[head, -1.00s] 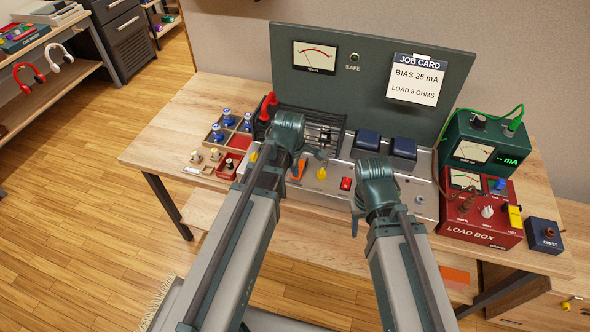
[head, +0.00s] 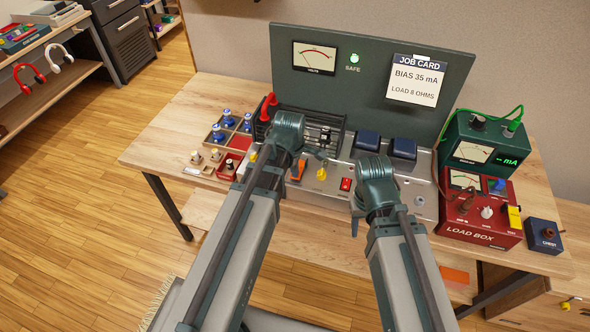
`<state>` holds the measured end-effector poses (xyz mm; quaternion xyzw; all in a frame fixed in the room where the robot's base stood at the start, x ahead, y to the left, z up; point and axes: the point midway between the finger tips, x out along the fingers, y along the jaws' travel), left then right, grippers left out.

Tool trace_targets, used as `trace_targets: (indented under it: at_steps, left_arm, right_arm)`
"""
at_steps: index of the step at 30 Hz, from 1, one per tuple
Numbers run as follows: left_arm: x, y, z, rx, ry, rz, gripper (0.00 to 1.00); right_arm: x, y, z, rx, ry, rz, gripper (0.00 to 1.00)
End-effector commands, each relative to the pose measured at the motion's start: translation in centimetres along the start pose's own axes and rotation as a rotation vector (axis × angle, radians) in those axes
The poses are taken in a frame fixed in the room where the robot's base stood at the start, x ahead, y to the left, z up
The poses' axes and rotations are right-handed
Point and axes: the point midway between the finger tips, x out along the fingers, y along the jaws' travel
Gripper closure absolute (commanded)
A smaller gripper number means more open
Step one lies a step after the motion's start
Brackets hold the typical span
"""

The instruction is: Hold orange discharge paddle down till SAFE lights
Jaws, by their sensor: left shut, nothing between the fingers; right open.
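The orange discharge paddle (head: 298,170) is on the sloped panel of the amp chassis (head: 325,187), just beside my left wrist. My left gripper (head: 290,135) is over the chassis next to the paddle. It is shut with nothing held; its fingertips are mostly hidden by the wrist, so I cannot see whether they touch the paddle. The SAFE lamp (head: 354,59) on the upright back panel glows green. The volts meter (head: 315,58) is left of it. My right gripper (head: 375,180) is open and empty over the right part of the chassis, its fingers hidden.
A red rocker switch (head: 346,184) and a yellow knob (head: 321,174) sit close to the paddle. The red load box (head: 480,215) and green mA meter (head: 485,145) stand at the right. Small trays (head: 215,150) lie at the left. The table's left end (head: 160,140) is clear.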

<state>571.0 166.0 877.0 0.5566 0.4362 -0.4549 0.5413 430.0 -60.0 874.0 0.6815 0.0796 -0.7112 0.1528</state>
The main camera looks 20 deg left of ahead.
Motion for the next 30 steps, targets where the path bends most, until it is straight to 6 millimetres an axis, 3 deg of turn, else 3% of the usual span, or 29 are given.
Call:
trace_targets:
  at_steps: [7,22,30]
  left_arm:
    - [-1.3,0.3,0.0,0.0,0.0,0.0,1.0]
    - [-1.6,0.3,-0.1,0.0,0.0,-0.001,1.0]
    - [-3.8,0.8,-0.9,0.0,0.0,-0.001,1.0]
  right_arm:
    - [-1.3,0.1,0.1,0.0,0.0,0.0,0.5]
    - [-1.6,0.1,0.1,0.0,0.0,0.0,0.5]
    - [-3.9,0.4,0.2,0.0,0.0,0.0,0.5]
